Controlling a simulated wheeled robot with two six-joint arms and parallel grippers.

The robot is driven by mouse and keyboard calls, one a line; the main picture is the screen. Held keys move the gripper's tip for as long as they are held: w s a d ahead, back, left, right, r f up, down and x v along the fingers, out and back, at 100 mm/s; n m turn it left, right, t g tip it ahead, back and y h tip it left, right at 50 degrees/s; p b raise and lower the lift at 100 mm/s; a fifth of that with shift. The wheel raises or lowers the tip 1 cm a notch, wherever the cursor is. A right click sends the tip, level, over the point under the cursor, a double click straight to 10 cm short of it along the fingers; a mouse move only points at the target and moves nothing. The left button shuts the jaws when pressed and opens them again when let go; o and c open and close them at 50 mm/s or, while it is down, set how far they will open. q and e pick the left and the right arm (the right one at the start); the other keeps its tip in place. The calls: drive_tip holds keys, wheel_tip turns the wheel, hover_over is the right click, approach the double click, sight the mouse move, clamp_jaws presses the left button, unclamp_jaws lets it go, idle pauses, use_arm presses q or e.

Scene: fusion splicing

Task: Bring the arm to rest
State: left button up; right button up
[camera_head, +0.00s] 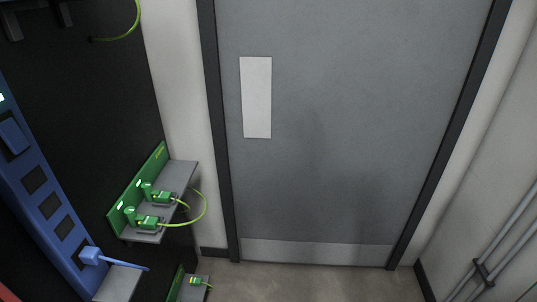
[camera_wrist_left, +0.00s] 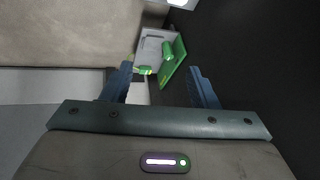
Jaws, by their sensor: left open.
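My left gripper (camera_wrist_left: 158,88) shows in the left wrist view with its two blue fingers spread wide, open and empty between them. Beyond the fingertips is a small grey shelf with a green back plate (camera_wrist_left: 176,60) and a green connector on it; they are apart from the fingers. Neither gripper is in the head view. My right gripper is not seen in any view.
In the head view, a grey shelf (camera_head: 181,174) with green connectors and yellow-green fibre juts from the dark panel. A blue panel (camera_head: 45,205) with a blue plug (camera_head: 91,256) stands at left. A grey door (camera_head: 340,130) fills the middle, with clear floor below.

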use_arm(q)
drive_tip(key=s+f+g, duration=0.1)
drive_tip(key=s+f, duration=0.4)
drive_tip(key=s, duration=0.6)
drive_tip(key=s+a+f+m+g+h+b, duration=0.1)
drive_tip(key=s+f, duration=0.5)
drive_tip(key=s, duration=0.6)
drive_tip(key=s+f+g+h, duration=0.1)
drive_tip(key=s+f, duration=0.5)
drive_tip(key=s, duration=0.5)
drive_tip(key=shift+s+a+m+g+b, duration=0.15)
drive_tip(key=shift+a+m+g+b, duration=0.15)
drive_tip(key=shift+a+g, duration=0.1)
